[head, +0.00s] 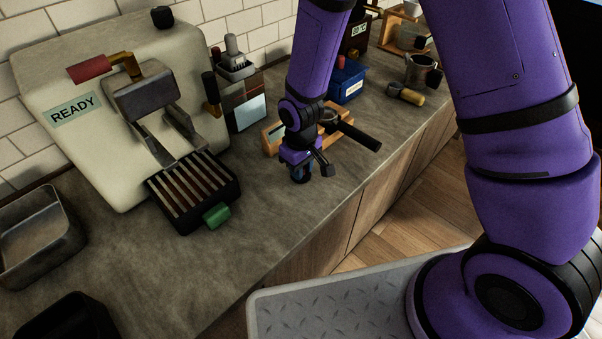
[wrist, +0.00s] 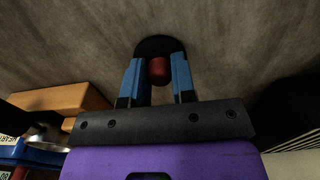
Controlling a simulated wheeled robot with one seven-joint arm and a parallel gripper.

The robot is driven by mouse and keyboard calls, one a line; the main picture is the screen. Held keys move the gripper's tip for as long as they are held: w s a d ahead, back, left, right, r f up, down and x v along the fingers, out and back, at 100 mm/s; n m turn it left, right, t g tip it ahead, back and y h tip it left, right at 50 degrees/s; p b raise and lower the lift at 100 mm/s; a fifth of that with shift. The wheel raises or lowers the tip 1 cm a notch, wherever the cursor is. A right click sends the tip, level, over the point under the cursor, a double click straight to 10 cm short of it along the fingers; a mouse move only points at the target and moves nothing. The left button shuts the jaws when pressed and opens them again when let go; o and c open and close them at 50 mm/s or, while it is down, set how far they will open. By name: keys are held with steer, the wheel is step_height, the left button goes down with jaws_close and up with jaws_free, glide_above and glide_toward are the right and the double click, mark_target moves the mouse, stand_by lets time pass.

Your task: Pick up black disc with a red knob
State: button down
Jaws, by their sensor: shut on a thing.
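The black disc (wrist: 159,45) with a red knob (wrist: 159,70) shows at the top middle of the wrist view, against the grey counter. My gripper (wrist: 157,68) has its blue fingers on either side of the red knob and is shut on it. In the head view my gripper (head: 300,174) points down low over the counter, in front of a wooden stand. The disc is mostly hidden there by the gripper, and I cannot tell whether it touches the counter.
A coffee machine (head: 75,120) with a slatted drip tray (head: 192,188) stands to the left. A wooden stand with a black-handled portafilter (head: 355,133) is just behind my gripper. A blue box (head: 348,84) sits further back. The counter (head: 262,225) in front is clear.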

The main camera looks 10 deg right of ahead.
steer(key=shift+r, duration=0.4)
steer(key=shift+r, duration=0.65)
steer(key=shift+r, duration=2.4)
